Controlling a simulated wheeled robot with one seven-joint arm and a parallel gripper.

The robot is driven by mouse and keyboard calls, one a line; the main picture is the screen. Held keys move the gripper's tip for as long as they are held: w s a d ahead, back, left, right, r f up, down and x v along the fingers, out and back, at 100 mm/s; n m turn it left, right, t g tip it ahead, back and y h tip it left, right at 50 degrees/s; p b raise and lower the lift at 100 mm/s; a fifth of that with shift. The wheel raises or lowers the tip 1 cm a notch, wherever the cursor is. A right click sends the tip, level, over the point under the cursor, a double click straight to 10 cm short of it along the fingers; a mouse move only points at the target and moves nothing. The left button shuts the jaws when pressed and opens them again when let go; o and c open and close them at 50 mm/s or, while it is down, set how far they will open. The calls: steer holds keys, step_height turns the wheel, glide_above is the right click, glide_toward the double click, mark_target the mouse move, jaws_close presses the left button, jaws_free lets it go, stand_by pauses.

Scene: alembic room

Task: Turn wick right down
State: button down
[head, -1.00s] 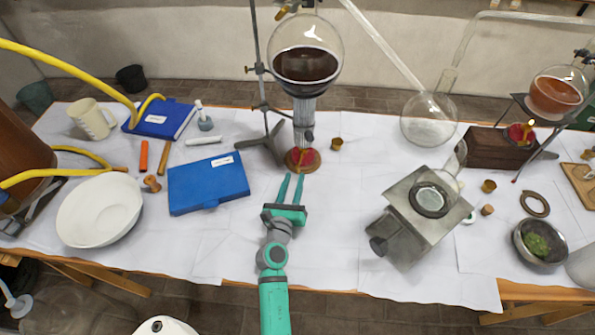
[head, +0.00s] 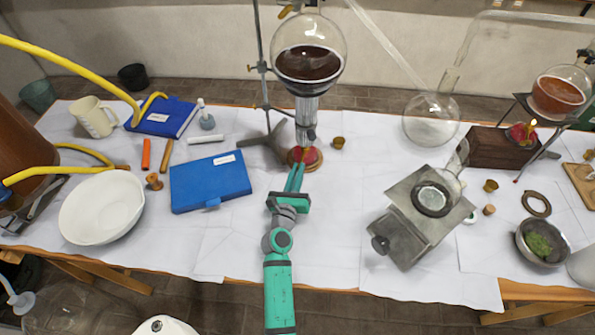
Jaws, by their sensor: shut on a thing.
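A small red lamp with a brownish base (head: 312,158) stands on the white cloth under the large round flask of dark liquid (head: 309,62). My gripper (head: 296,172) reaches it from the front. Its green fingers are close together and shut on the near side of the lamp. The fingertips cover that side, so the wick control itself is hidden or too small to make out. I cannot tell if this lamp has a flame. A second red lamp (head: 521,134) at the right has a small yellow flame, under a flask of orange liquid (head: 557,93).
A stand with a dark tripod foot (head: 267,143) is just left of the lamp. A blue case (head: 210,182) lies left of my gripper, and a metal box burner (head: 430,215) stands to the right. A small brass cup (head: 338,143) is beside the lamp. The cloth around my arm is clear.

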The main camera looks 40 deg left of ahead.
steer(key=shift+m, duration=0.3)
steer(key=m, duration=0.2)
steer(key=shift+w+d+m, duration=0.15)
steer(key=shift+m, duration=1.15)
steer(key=m, duration=0.3)
steer(key=shift+d, duration=0.25)
steer(key=shift+f+m, duration=0.1)
steer(key=shift+m, duration=1.2)
steer(key=shift+a, duration=0.1)
steer(key=c, duration=1.8)
jaws_free()
steer(key=shift+c, duration=0.2)
